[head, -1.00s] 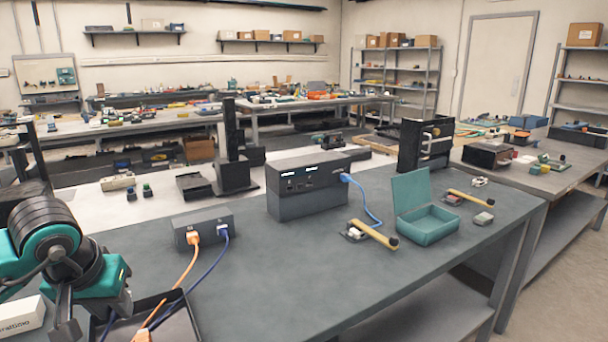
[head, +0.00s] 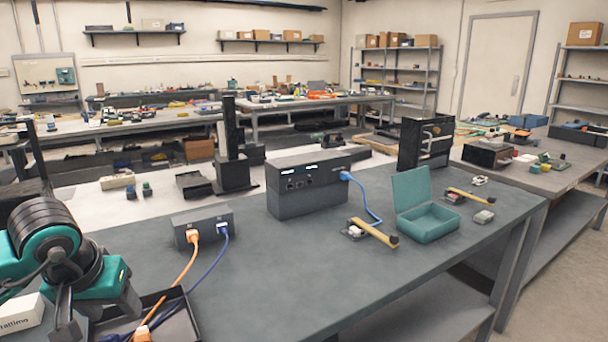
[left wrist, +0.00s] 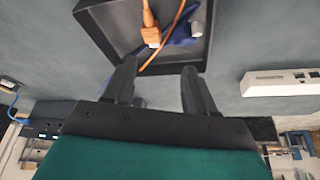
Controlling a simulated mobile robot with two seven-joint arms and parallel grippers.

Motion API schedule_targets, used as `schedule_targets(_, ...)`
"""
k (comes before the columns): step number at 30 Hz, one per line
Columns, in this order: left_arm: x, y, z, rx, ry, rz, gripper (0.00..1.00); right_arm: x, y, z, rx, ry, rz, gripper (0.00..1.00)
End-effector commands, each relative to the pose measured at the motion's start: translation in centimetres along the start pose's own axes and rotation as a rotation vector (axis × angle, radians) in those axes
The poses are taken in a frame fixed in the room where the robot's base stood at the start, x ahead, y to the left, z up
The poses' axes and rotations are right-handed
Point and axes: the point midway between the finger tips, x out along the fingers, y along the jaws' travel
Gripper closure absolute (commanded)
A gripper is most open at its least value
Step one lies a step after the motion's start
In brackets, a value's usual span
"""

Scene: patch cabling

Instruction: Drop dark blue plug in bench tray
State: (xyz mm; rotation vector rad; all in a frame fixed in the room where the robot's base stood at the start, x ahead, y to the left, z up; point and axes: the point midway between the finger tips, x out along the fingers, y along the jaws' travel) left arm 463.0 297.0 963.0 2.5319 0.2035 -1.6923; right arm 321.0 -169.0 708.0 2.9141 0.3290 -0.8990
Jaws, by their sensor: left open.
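The black bench tray (head: 184,331) is at the bottom left of the head view, and its rim (left wrist: 98,30) shows in the left wrist view. A dark blue plug with its cable (left wrist: 182,36) lies in the tray, partly hidden by the orange cable. An orange plug (left wrist: 151,36) is also in the tray; it shows in the head view (head: 142,334). My left gripper (left wrist: 160,68) is open and empty, its fingertips at the tray's near side. In the head view my left gripper (head: 70,328) is partly cut off. My right gripper is not visible.
A grey box (head: 202,222) has the orange and dark blue cables plugged in. A larger dark unit (head: 308,186) with a blue cable and a teal open box (head: 428,222) stand to the right. A white box (head: 18,314) is beside my left arm.

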Motion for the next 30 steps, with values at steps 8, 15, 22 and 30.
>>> schedule_targets(8, -4.9, 0.0, -0.2, 0.001, 0.008, 0.0, 0.44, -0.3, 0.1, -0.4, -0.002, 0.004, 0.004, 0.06)
schedule_targets(15, -9.9, 0.0, -0.1, 0.001, 0.005, 0.0, 0.44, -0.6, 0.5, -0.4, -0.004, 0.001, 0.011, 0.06)
schedule_targets(22, -12.4, 0.0, 0.0, 0.0, 0.002, 0.0, 0.44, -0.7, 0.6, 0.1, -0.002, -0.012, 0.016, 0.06)
schedule_targets(30, -12.7, 0.0, 0.0, 0.0, 0.0, -0.001, 0.44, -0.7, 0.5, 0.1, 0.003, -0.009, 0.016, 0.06)
